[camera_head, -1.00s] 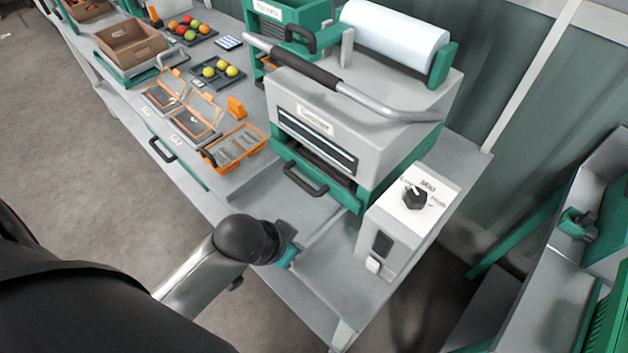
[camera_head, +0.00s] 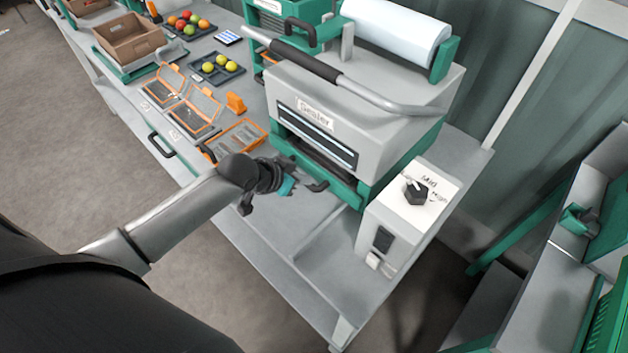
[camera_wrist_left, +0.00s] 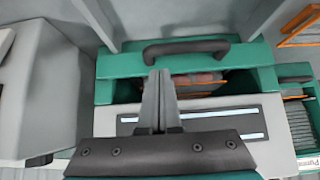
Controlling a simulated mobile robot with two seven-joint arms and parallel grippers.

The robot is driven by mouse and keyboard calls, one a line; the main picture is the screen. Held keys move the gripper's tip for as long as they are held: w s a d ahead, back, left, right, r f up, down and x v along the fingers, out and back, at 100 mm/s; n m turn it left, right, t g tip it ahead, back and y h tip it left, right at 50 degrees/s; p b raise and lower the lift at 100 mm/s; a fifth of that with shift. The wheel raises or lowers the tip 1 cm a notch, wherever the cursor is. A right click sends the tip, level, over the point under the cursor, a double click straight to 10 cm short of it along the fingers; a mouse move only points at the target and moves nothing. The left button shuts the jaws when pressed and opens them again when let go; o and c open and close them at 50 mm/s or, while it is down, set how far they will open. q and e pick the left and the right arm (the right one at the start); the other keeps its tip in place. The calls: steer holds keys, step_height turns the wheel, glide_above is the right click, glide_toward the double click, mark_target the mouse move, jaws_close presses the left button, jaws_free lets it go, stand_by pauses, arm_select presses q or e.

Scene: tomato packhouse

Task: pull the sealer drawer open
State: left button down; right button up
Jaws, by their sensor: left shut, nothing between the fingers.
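The sealer (camera_head: 390,120) is a grey and green machine with a long lever, on the bench. Its green drawer (camera_head: 345,192) is low on the front and has a dark bar handle (camera_head: 318,187). In the left wrist view the handle (camera_wrist_left: 187,48) shows whole, with the green drawer front (camera_wrist_left: 120,66) around it and a gap showing orange-brown contents. My left gripper (camera_head: 289,187) is just in front of the handle and hides part of it. In the left wrist view its fingers (camera_wrist_left: 158,76) are together and empty, their tips near the handle; contact cannot be told. My right gripper is out of view.
A control box (camera_head: 412,215) with a dial stands right of the drawer. Orange-framed trays (camera_head: 235,142) lie left of the sealer, above another bench drawer handle (camera_head: 160,146). The bench top (camera_head: 270,225) in front of the sealer drawer is clear.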

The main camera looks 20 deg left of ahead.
arm_select(q)
steer(key=shift+b+x, duration=0.6)
steer(key=shift+x, duration=2.1)
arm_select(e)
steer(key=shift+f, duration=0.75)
arm_select(q)
steer(key=shift+s, duration=0.15)
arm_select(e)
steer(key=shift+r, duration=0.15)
